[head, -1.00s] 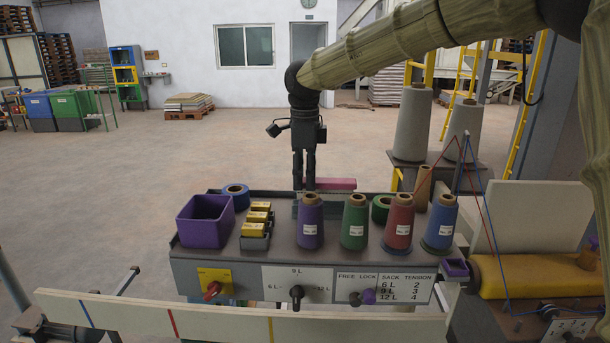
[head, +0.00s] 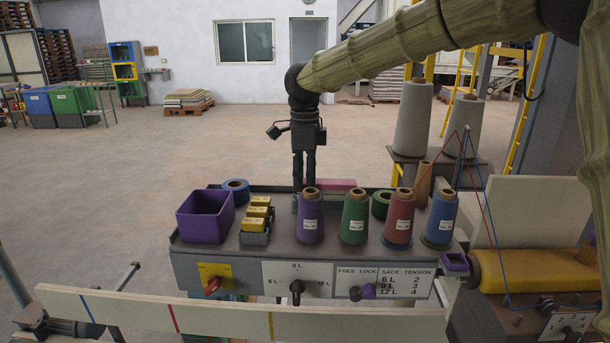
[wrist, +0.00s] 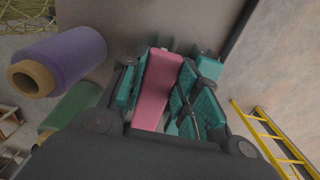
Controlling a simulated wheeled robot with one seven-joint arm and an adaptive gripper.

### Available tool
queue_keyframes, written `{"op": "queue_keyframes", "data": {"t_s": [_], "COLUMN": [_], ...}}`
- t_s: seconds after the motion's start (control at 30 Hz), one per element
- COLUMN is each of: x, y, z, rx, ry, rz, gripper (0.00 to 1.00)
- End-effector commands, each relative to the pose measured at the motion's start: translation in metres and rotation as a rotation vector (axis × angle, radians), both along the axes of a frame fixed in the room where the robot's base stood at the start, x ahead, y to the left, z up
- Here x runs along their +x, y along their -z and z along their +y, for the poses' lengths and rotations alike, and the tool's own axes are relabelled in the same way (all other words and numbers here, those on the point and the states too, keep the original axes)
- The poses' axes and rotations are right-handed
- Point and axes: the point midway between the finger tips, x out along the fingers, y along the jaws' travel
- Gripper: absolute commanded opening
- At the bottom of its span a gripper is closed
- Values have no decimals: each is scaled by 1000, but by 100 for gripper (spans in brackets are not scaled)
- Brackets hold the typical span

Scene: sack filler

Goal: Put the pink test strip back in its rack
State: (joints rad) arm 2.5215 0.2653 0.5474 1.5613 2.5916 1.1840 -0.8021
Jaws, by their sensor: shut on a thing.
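The pink test strip (wrist: 158,92) lies between my gripper's teal-padded fingers in the wrist view, and my gripper (wrist: 162,98) is shut on it. In the head view the strip (head: 342,184) shows as a pink bar at the back edge of the grey machine top. There my gripper (head: 305,182) points straight down at the strip's left part. In the wrist view a dark piece with upright posts (wrist: 170,46) is at the strip's far end; it may be the rack. I cannot tell whether the strip sits in it. A teal block (wrist: 209,66) is beside it.
A purple spool (head: 311,222) and a green spool (head: 354,222) stand close in front of my gripper, with red and blue spools to the right. A purple bin (head: 204,222) and yellow boxes (head: 256,222) are left. Open floor lies behind the machine.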

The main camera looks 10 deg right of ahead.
Motion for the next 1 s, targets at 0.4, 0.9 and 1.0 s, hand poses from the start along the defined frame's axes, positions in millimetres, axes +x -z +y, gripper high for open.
{"op": "queue_keyframes", "data": {"t_s": [0.4, 0.9, 1.0], "x": [0, 0, 0], "y": [12, 24, 26], "z": [0, 0, 0], "rx": [0, 0, 0], "ry": [0, 0, 0], "rz": [1, 0, -1], "gripper": [4, 4, 4]}}
